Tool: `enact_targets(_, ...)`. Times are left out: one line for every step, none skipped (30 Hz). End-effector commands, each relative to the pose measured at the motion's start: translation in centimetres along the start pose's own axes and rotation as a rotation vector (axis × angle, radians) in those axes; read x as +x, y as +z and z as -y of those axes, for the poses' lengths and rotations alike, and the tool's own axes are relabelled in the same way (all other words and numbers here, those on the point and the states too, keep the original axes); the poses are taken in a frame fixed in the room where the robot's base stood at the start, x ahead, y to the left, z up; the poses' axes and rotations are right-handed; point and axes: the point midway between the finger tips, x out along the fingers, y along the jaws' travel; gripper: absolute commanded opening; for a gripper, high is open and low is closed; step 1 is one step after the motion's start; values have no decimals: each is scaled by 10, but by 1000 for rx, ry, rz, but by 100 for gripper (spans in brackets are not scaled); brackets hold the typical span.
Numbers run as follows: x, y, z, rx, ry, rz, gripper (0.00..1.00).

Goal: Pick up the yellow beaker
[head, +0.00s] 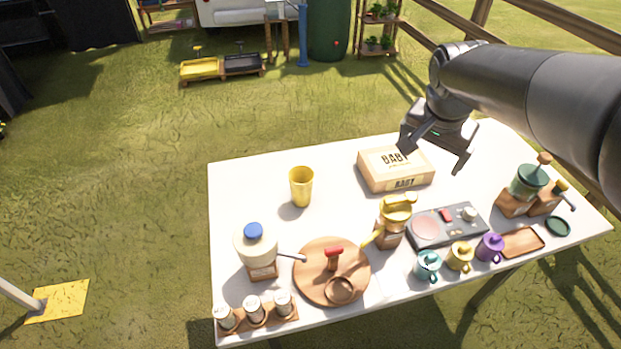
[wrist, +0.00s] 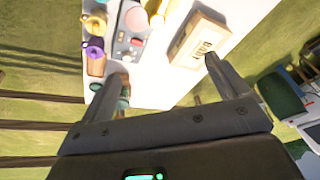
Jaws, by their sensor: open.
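The yellow beaker (head: 301,187) stands upright on the white table (head: 250,200), left of the cardboard box, in the head view. My gripper (head: 431,163) is open and empty above the table's right part, beside the box and well right of the beaker. In the wrist view the two fingers of my gripper (wrist: 165,70) are spread apart with nothing between them. The beaker cannot be made out in the wrist view.
The cardboard box (head: 395,168) lies between beaker and gripper. Nearer the front are a yellow-topped grinder (head: 391,222), a grey console (head: 447,226), a round wooden board (head: 315,287), a blue-capped dispenser (head: 257,247) and small mugs (head: 460,256). The tabletop around the beaker is clear.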

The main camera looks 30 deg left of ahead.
Motion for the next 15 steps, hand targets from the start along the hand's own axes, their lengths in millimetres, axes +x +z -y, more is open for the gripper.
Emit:
enact_targets(12,-1,24,-4,7,11,92)
enact_targets(18,-1,37,-1,10,16,92)
enact_targets(26,-1,55,4,15,21,92)
enact_targets(32,0,68,8,19,24,92)
enact_targets(38,1,81,10,23,27,92)
enact_targets(47,3,99,15,28,29,92)
enact_targets(54,6,112,18,33,32,92)
enact_targets(60,9,126,21,36,34,92)
enact_targets(70,14,144,25,42,36,92)
enact_targets(77,18,158,28,46,36,92)
enact_targets(84,23,171,30,51,37,92)
enact_targets(94,30,188,35,56,37,92)
enact_targets(101,36,201,37,60,37,92)
enact_targets(108,42,213,41,64,37,92)
enact_targets(117,50,228,44,70,36,92)
